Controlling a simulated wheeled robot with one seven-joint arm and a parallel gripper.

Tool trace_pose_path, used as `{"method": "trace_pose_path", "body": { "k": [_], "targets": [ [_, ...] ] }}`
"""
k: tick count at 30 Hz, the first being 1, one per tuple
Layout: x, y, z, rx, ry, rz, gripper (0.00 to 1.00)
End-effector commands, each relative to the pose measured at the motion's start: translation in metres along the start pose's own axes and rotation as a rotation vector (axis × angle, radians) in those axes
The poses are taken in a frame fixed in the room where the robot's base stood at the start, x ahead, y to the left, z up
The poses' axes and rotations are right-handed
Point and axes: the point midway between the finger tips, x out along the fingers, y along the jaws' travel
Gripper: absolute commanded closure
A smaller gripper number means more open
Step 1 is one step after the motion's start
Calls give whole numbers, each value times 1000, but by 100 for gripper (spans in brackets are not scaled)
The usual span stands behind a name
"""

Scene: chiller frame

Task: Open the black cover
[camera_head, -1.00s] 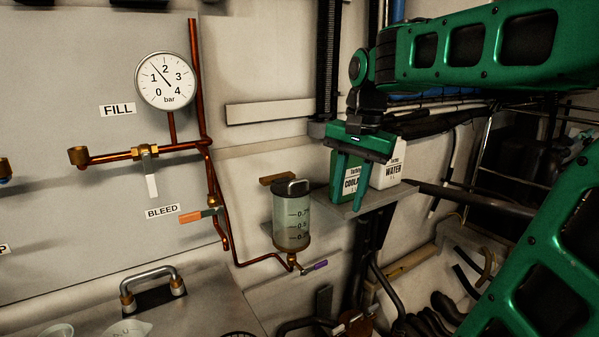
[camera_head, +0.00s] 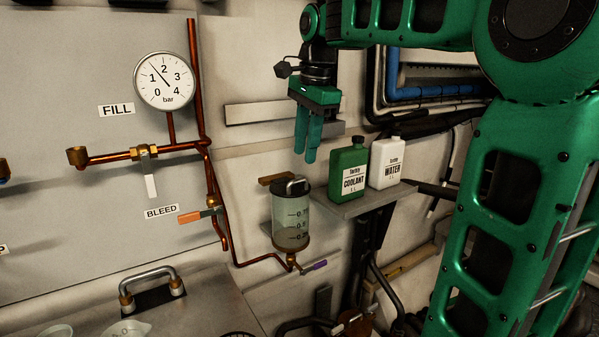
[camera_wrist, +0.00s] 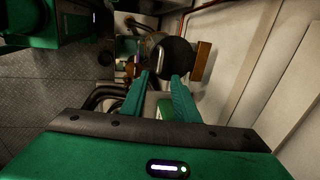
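The black cover (camera_head: 291,187) with its metal loop handle sits on top of a clear graduated tank (camera_head: 290,215), on the wall in the head view. The cover appears closed on the tank. In the wrist view the dark round cover (camera_wrist: 171,60) lies just beyond my fingertips, with its handle on the upper left. My gripper (camera_head: 306,158) points down, above and slightly right of the cover in the head view, and apart from it. In the wrist view my gripper (camera_wrist: 163,77) has a gap between its two fingers and holds nothing.
Right of the tank, a green coolant bottle (camera_head: 349,170) and a white water bottle (camera_head: 386,163) stand on a small shelf (camera_head: 372,202). Copper pipes (camera_head: 203,110) run left of the tank. A wooden block (camera_head: 277,179) is behind the cover. A purple-handled valve (camera_head: 314,266) is below.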

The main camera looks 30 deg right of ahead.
Motion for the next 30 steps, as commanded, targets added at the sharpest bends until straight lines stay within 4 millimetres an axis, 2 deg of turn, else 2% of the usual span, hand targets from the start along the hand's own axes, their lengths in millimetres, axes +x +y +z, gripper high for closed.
{"method": "trace_pose_path", "body": {
  "k": [6,12,24,27,28,30],
  "targets": [
    [38,1,0,-2,0,3,72],
    [59,0,0,-1,0,1,72],
    [65,0,0,-2,1,0,72],
    [65,0,0,-2,0,0,96],
    [65,0,0,-2,0,0,100],
    [65,0,0,-2,1,-1,100]
  ]
}}
